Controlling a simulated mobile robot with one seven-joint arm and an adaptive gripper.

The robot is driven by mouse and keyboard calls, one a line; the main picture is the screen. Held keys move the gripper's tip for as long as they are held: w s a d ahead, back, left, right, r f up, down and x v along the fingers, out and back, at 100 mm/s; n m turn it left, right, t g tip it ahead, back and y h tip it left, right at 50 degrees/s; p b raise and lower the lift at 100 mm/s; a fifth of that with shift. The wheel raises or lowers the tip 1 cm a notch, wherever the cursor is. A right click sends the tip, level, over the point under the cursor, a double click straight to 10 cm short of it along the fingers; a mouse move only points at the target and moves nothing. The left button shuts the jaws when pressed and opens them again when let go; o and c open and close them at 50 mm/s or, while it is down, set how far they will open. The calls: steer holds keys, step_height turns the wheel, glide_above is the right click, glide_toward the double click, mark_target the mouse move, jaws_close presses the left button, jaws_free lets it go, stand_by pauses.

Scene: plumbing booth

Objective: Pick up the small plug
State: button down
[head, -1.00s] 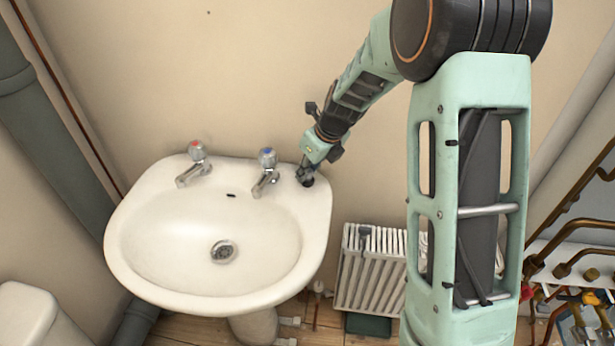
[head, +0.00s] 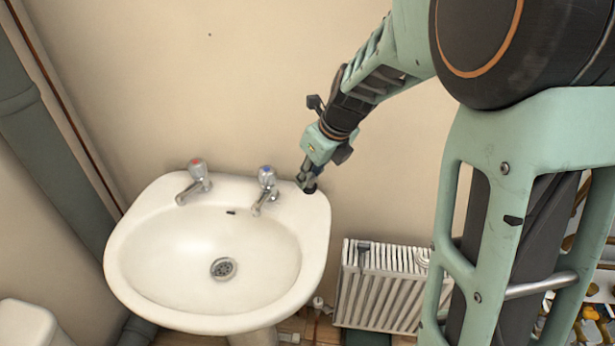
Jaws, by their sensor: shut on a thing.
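My gripper (head: 309,184) is at the back right corner of the white sink (head: 145,290), to the right of the blue-topped tap (head: 266,188). Its fingers point down and are shut on a small dark thing (head: 310,189), which I take to be the small plug. Only the dark lower end shows below the fingertips; the fingers hide the rest. It is at or just above the sink rim; I cannot tell whether it still touches the rim.
A red-topped tap (head: 196,182) stands at the back left of the sink. The basin is empty, with its drain (head: 223,268) uncovered. A white radiator (head: 385,290) stands low at the right. The wall is close behind the sink.

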steer(key=s+r, duration=0.3)
steer(key=s, duration=0.5)
steer(key=shift+s+d+r+n, duration=0.2)
steer(key=shift+d+n, duration=0.1)
steer(key=shift+d, duration=0.15)
